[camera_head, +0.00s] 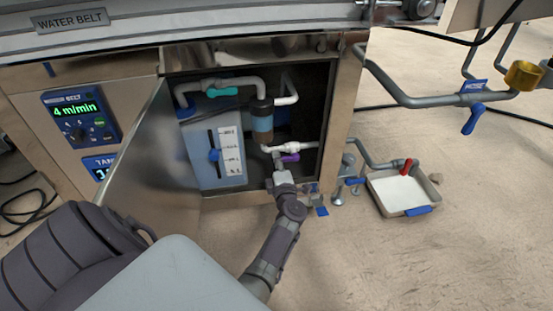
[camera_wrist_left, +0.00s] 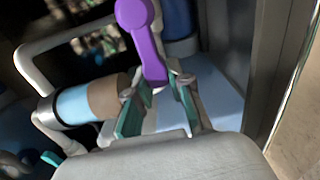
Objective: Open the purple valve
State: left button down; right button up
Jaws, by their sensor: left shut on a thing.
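The purple valve (camera_head: 291,158) sits low in the open cabinet, on a white pipe (camera_head: 297,146) below the filter cylinder. In the left wrist view its purple handle (camera_wrist_left: 142,32) is large and runs down between my fingers. My left gripper (camera_head: 283,174) reaches into the cabinet opening from below. The left wrist view shows its green-padded fingers (camera_wrist_left: 158,88) closed on the lower end of the handle. In the head view the gripper hides part of the valve. My right gripper is in neither view.
The cabinet door (camera_head: 138,165) stands open on the left. Inside are a blue tank (camera_head: 203,150), a filter cylinder (camera_head: 262,122) and a teal valve (camera_head: 222,92). Right of the cabinet are pipes, a red valve (camera_head: 407,167) and a tray (camera_head: 376,192) on the floor. The floor at lower right is clear.

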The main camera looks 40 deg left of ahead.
pick_arm(q)
jog(key=shift+f, duration=0.1)
jog(key=c, duration=1)
grip_release()
